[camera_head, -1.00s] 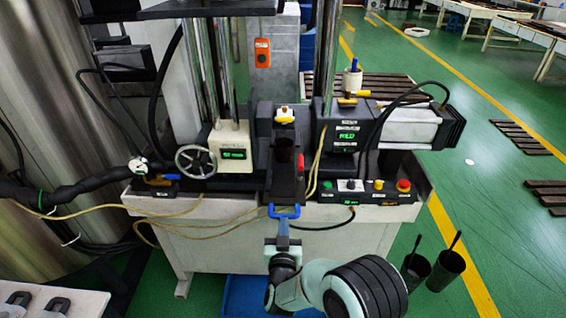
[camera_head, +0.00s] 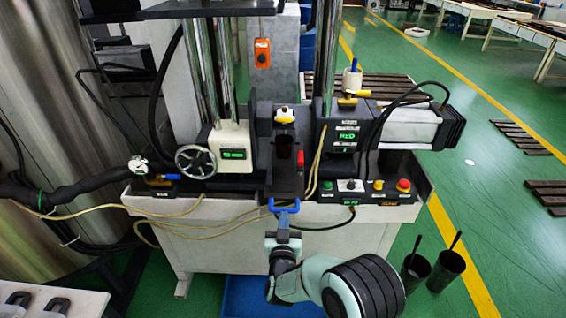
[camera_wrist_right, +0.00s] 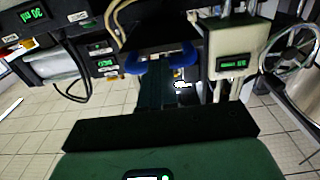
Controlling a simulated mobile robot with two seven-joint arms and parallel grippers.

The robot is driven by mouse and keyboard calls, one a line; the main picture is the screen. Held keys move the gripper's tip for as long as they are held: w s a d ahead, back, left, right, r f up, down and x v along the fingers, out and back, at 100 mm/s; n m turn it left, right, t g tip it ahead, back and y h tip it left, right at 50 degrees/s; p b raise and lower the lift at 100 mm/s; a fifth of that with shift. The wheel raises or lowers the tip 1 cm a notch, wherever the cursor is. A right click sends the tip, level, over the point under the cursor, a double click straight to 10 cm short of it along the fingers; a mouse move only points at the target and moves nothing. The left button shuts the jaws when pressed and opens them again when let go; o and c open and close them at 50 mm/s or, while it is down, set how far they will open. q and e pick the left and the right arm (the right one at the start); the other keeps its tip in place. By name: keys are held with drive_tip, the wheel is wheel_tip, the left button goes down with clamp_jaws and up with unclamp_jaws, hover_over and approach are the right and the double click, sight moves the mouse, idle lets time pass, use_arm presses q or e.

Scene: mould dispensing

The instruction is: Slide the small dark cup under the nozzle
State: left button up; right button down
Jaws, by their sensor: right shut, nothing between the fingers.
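The small dark cup (camera_head: 284,147) stands upright in the narrow dark channel between the two machine blocks. A small white and yellow fitting (camera_head: 284,115) is just behind it; I cannot tell whether this is the nozzle. A blue handle (camera_head: 285,207) is at the front end of the channel, and it also shows in the right wrist view (camera_wrist_right: 187,58). My right gripper (camera_head: 283,222) is shut and empty, its tip close against the handle's near side; exact contact is hard to tell. In the right wrist view the cup cannot be made out. My left gripper is not in view.
A handwheel (camera_head: 196,161) and green-lit display box (camera_head: 233,152) stand left of the channel. A button panel (camera_head: 368,190) is on the right. Hoses hang over the bench front. Two dark pots (camera_head: 446,268) with handles stand on the floor at right.

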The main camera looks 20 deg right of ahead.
drive_tip(key=shift+w+d, duration=0.2)
drive_tip(key=shift+w, duration=0.35)
idle(0.4)
drive_tip(key=shift+s, duration=0.1)
drive_tip(key=b+v, duration=0.2)
drive_tip(key=v, duration=0.5)
drive_tip(key=shift+b, duration=0.3)
